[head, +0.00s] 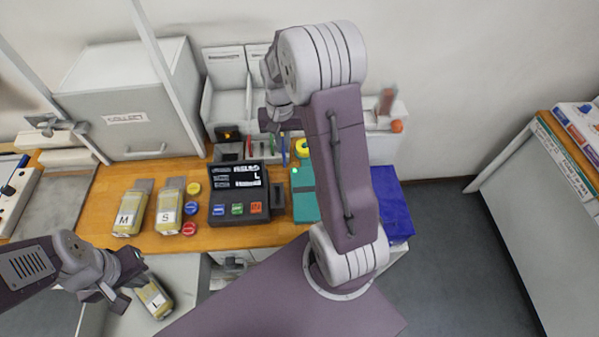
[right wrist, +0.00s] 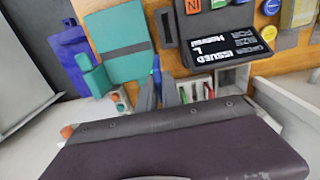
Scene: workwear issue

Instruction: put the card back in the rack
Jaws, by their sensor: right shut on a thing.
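My right gripper (head: 283,137) hangs over the back of the bench; the right wrist view shows its dark fingers (right wrist: 159,95) shut on a thin blue thing (right wrist: 156,72), apparently the card seen edge-on. The blue strip also shows in the head view (head: 284,155). The slotted rack (head: 230,152) is at the back of the bench, left of this gripper, with red and green edges in its slots (right wrist: 197,88). Whether the card touches the rack is unclear. My left gripper (head: 126,291) is open and apparently empty, beside a tan pack marked L (head: 154,298).
A dark terminal (head: 240,192) reads "L" on its screen. A teal folder (head: 304,194) and blue bag (head: 391,205) lie to its right. Packs M (head: 131,209) and S (head: 170,207) and coloured discs (head: 191,208) are left. A grey collect box (head: 130,105) stands behind.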

